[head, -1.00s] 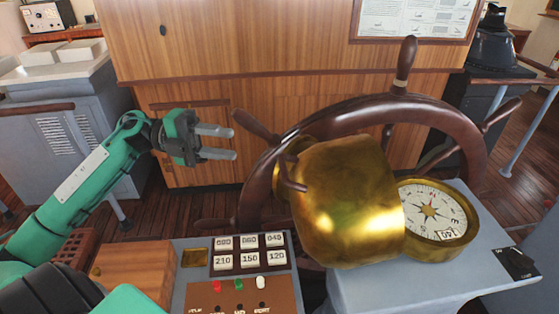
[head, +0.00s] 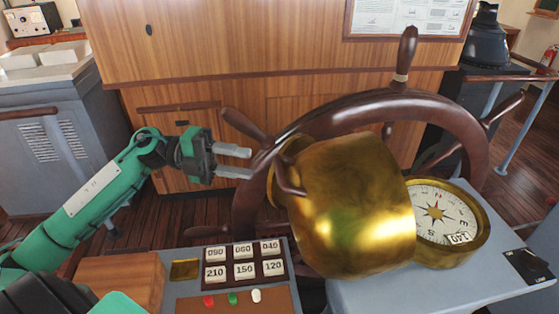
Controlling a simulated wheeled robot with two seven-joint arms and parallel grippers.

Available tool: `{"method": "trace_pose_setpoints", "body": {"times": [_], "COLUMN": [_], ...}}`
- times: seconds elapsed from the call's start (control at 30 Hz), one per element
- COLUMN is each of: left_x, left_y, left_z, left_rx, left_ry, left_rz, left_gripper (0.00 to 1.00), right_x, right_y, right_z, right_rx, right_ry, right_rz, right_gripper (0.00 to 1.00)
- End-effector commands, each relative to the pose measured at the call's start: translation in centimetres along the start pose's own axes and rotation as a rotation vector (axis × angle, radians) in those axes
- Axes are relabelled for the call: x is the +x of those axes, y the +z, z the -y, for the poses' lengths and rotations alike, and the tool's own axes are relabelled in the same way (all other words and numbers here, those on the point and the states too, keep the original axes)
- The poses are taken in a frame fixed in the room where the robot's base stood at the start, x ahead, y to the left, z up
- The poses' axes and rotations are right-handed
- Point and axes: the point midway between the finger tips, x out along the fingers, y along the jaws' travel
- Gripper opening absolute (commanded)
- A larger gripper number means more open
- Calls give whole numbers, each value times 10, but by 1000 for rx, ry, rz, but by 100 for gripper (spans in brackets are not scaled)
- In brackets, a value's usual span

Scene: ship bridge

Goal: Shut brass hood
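The brass hood (head: 352,205) is a shiny domed cover, tipped open to the left of the compass (head: 440,214). The compass dial is uncovered and faces up on the grey binnacle top. My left gripper (head: 250,162) is in front of the wheel's left side, left of the hood and apart from it. Its two grey fingers are parallel with a gap between them, and nothing is held. My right gripper is not in view.
The dark wooden ship's wheel (head: 345,112) stands behind the hood, its spokes sticking out near my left gripper. A panel of numbered tiles (head: 244,262) and a wooden box (head: 122,281) lie below. A wooden cabinet (head: 260,40) stands behind.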

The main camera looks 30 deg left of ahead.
Motion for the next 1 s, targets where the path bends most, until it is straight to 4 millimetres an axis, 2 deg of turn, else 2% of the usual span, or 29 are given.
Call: {"method": "trace_pose_setpoints", "body": {"times": [0.03, 0.3, 0.5, 0.67, 0.93, 1.0], "left_x": [9, 53, 76, 84, 85, 84], "left_y": [0, 0, 0, 0, 0, 0], "left_z": [6, 5, 3, 1, 0, 0], "left_rx": [1, 2, 0, 1, 1, 1], "left_ry": [-2, -3, -1, -1, 0, 0], "left_rz": [-2, -2, 0, 0, 0, 0], "left_gripper": [36, 36, 36, 36, 36, 24], "right_x": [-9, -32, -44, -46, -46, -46], "right_y": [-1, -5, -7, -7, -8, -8], "right_z": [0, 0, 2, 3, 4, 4], "right_rx": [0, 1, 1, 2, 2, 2], "right_ry": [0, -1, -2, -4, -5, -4], "right_rz": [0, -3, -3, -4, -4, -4], "right_gripper": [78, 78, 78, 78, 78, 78]}}
